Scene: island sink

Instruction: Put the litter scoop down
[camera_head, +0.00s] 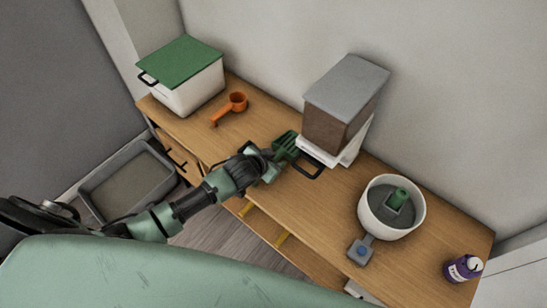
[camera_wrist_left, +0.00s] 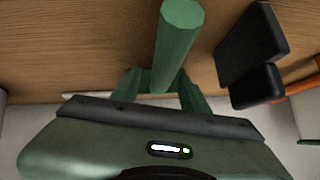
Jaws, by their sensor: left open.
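In the left wrist view the round green handle (camera_wrist_left: 178,45) extends between the two green fingers of my left gripper (camera_wrist_left: 160,92). The gripper is open. The handle hides part of the fingers, and I cannot tell whether they touch it or whether the scoop rests fully on the wood. My right gripper is not in view.
The grey-topped container (camera_head: 343,100) stands close by. A green-lidded white box (camera_head: 190,90) and an orange scoop (camera_head: 232,105) are to the left. A white bowl (camera_head: 366,205) and purple bottle (camera_head: 462,268) are right. A litter tray (camera_head: 127,182) is on the floor.

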